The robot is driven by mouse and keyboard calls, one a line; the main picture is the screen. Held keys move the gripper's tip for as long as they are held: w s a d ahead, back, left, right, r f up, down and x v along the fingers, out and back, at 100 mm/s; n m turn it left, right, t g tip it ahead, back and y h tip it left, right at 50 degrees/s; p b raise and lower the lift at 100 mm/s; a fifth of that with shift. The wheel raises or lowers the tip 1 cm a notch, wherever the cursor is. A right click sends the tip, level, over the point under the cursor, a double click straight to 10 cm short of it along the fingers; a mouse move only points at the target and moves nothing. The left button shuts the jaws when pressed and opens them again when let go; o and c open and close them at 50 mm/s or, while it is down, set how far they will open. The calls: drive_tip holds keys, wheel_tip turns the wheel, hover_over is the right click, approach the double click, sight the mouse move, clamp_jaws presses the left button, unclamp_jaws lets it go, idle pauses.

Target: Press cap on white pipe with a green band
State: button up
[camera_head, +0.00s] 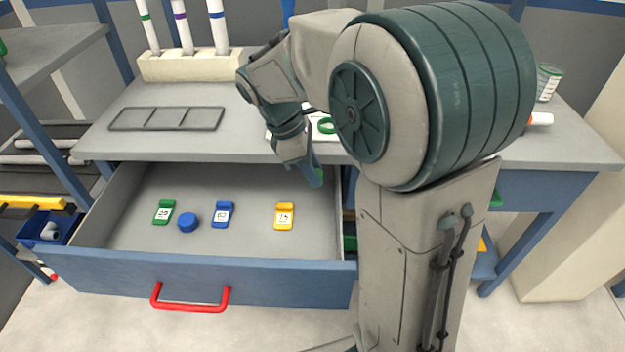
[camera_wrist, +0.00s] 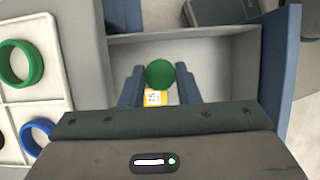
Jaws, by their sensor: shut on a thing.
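My gripper (camera_head: 308,170) is above the right part of the open drawer, pointing down. In the wrist view its two fingers (camera_wrist: 159,82) are shut on a round green cap (camera_wrist: 159,73), which sits between the fingertips. The cap shows in the head view as a small bit of green (camera_head: 318,178) at the fingertips. The white pipe with a green band (camera_head: 148,27) stands upright at the left of a beige holder (camera_head: 200,67) at the back of the table. Its top is cut off by the picture edge.
White pipes with purple (camera_head: 181,25) and blue (camera_head: 217,25) bands stand beside it. The drawer (camera_head: 200,280) holds a blue cap (camera_head: 187,222) and green, blue and yellow tags (camera_head: 284,216). A white tray (camera_wrist: 42,103) holds green and blue rings. A grey rack (camera_head: 167,119) lies on the table.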

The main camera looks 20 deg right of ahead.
wheel_tip(320, 180, up, 10)
drive_tip(key=p, duration=0.8)
drive_tip(key=shift+p, duration=0.35)
